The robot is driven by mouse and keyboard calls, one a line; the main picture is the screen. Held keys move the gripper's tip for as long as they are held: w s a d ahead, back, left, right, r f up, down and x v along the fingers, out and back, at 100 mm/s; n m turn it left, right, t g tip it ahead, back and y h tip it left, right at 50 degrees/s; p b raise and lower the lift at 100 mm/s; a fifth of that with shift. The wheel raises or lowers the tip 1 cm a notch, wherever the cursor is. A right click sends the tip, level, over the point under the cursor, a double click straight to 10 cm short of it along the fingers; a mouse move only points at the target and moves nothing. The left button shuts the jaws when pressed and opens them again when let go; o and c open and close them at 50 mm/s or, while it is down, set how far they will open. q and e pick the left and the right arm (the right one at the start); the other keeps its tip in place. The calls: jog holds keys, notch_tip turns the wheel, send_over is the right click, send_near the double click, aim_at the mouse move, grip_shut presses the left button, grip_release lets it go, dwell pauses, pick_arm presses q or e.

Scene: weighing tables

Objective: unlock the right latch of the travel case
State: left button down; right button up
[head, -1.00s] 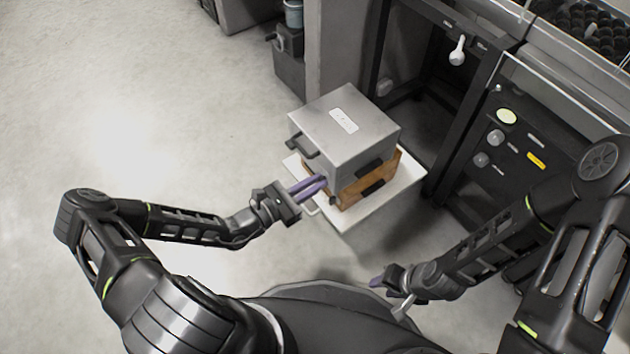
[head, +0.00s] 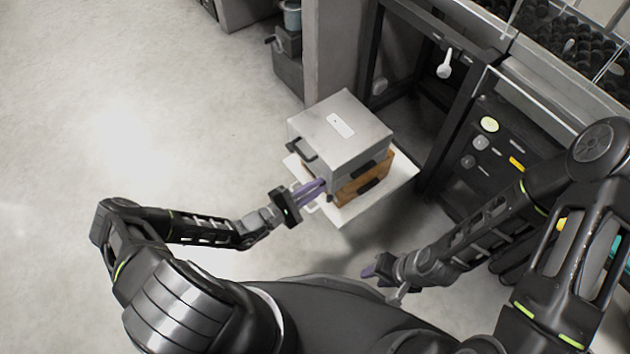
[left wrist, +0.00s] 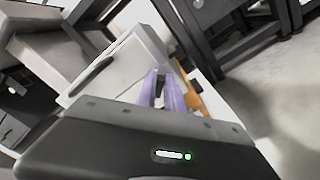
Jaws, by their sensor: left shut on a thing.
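The travel case (head: 352,118) has a grey lid with a white label and a brown lower body (head: 352,190). It sits closed on a white-topped stand (head: 395,192). A dark handle (head: 301,149) is on its left face. My left gripper (head: 322,184) has its purple fingers at the case's near corner, shut on a small part there that the fingers hide, probably a latch. In the left wrist view its fingers (left wrist: 166,92) meet the case edge. My right gripper (head: 370,271) is away from the case at the lower right; its finger opening is too small to judge.
A black frame bench (head: 440,120) with a white spoon-shaped item (head: 446,64) and a dark panel with round knobs (head: 481,143) stand right of the case. A grey cabinet (head: 331,50) is behind it. The floor on the left is clear.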

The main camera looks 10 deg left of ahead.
pick_arm(q)
jog(key=shift+r+m+p, duration=0.1)
jog(key=shift+m+p, duration=0.45)
jog(key=shift+m, duration=0.45)
jog(key=shift+s+d+m+p, duration=0.1)
jog(key=shift+m+p, duration=0.4)
jog(key=shift+m, duration=0.4)
jog(key=m, duration=0.2)
jog(key=f+m+p, duration=0.1)
jog(key=m, duration=0.1)
jog(key=shift+p, duration=0.3)
jog(key=shift+m, duration=0.3)
jog(key=c, duration=1.4)
grip_release()
jog(key=shift+c, duration=0.2)
jog(key=shift+s, duration=0.1)
